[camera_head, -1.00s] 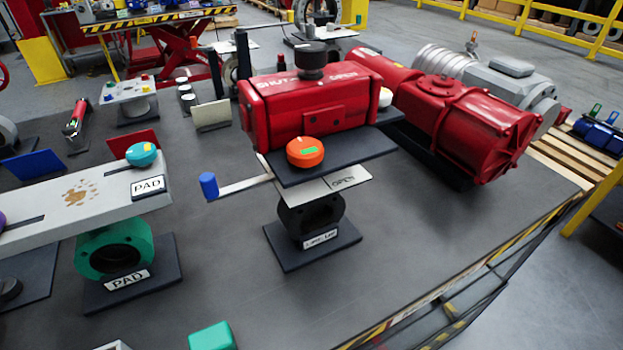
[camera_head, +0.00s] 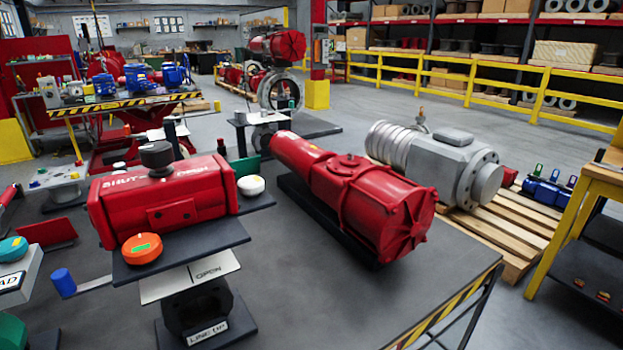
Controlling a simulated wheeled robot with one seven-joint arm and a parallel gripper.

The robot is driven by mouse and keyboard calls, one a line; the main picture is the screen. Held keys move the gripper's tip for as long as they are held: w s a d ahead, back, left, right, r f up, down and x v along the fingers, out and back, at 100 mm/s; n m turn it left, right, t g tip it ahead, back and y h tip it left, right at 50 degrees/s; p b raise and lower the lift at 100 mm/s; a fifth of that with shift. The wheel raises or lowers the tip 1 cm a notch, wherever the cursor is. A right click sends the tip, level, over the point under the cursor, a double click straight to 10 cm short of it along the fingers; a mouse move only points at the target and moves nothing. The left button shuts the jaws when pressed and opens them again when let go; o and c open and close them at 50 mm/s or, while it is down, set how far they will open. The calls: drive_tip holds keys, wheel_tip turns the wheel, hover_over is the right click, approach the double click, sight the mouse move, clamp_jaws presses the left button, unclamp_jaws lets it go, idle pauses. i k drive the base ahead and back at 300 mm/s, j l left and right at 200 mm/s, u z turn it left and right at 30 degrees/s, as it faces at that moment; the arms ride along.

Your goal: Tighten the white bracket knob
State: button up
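The white knob (camera_head: 251,186) is a round, low cap just right of the red SHUT/OPEN actuator (camera_head: 165,198), at the edge of a dark bracket plate (camera_head: 256,203). Its underside and mount are partly hidden behind the actuator's end. An orange knob (camera_head: 142,248) with a green mark sits in front of the same actuator, on the front dark plate (camera_head: 205,240). My gripper is not in this view.
A large red cylinder actuator (camera_head: 365,200) lies right of the white knob. A black valve body (camera_head: 197,308) stands under the front plate. A teal knob (camera_head: 13,249) is at the left edge. Bare dark tabletop (camera_head: 310,290) lies at front right.

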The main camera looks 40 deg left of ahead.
sight(250, 186)
drive_tip(key=i+l+u, duration=0.15)
drive_tip(key=l+u, duration=0.15)
drive_tip(key=i+l+u, duration=0.15)
drive_tip(key=l+u, duration=0.15)
drive_tip(key=l, duration=0.2)
drive_tip(key=i+l+u, duration=0.1)
drive_tip(key=l+u, duration=0.15)
drive_tip(key=l, duration=0.2)
drive_tip(key=u, duration=0.9)
